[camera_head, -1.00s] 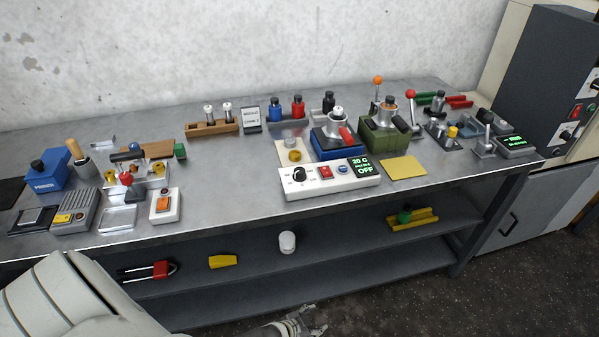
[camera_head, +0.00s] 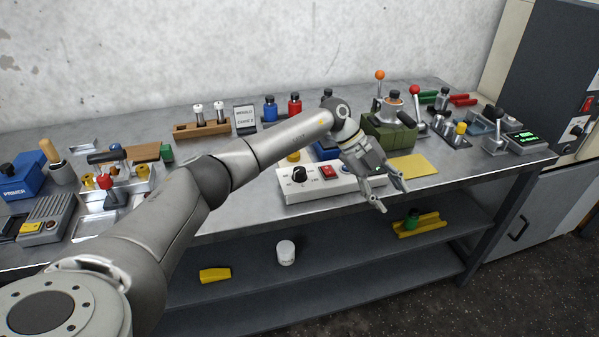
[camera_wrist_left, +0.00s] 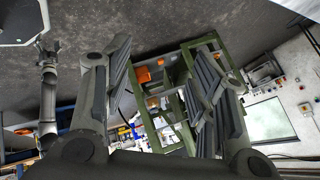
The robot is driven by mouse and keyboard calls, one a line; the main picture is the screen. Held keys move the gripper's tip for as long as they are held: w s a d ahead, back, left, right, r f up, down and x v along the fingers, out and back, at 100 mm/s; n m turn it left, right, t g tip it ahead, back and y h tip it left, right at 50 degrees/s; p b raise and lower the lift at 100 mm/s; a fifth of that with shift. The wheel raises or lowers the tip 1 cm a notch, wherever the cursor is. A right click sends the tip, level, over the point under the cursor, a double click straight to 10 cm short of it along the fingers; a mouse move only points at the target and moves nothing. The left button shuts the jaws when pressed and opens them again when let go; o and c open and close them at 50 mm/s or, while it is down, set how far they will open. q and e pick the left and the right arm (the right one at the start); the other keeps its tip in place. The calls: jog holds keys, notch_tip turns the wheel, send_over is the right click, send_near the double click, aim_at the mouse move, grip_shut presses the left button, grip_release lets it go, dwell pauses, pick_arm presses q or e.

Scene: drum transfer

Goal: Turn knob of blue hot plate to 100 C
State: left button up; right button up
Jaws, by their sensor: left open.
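The blue hot plate (camera_head: 326,150) stands toward the back of the bench, mostly hidden behind my left arm. In front of it is a white control box (camera_head: 320,187) with a black knob (camera_head: 299,174) at its left end and a red switch (camera_head: 327,171). My gripper and wrist cover the right end of the box, so its display cannot be read. My left gripper (camera_head: 394,199) is open and empty, fingers pointing down, in front of the box's right end and right of the knob. My right gripper is not in view.
A green device (camera_head: 388,136) and a yellow pad (camera_head: 413,166) are right of the hot plate. A wooden rack (camera_head: 203,129), a sign (camera_head: 245,119) and blue and red bottles (camera_head: 295,105) stand behind. A lower shelf holds a white jar (camera_head: 286,252).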

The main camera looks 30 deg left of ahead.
pick_arm(q)
jog(key=a+r+n+y, duration=0.2)
jog(key=a+r+y, duration=0.2)
jog(key=a, duration=0.7)
jog(key=n+g+y+b, duration=0.1)
jog(key=n+g+y, duration=0.1)
jog(key=n+y, duration=0.15)
send_near(300, 170)
jog(key=shift+m+y, duration=0.35)
jog(key=shift+m, duration=0.1)
jog(key=f, duration=0.9)
jog(key=shift+s+d+f, duration=0.25)
jog(key=c, duration=1)
jog(key=shift+m+p, duration=0.3)
jog(key=shift+p, duration=0.15)
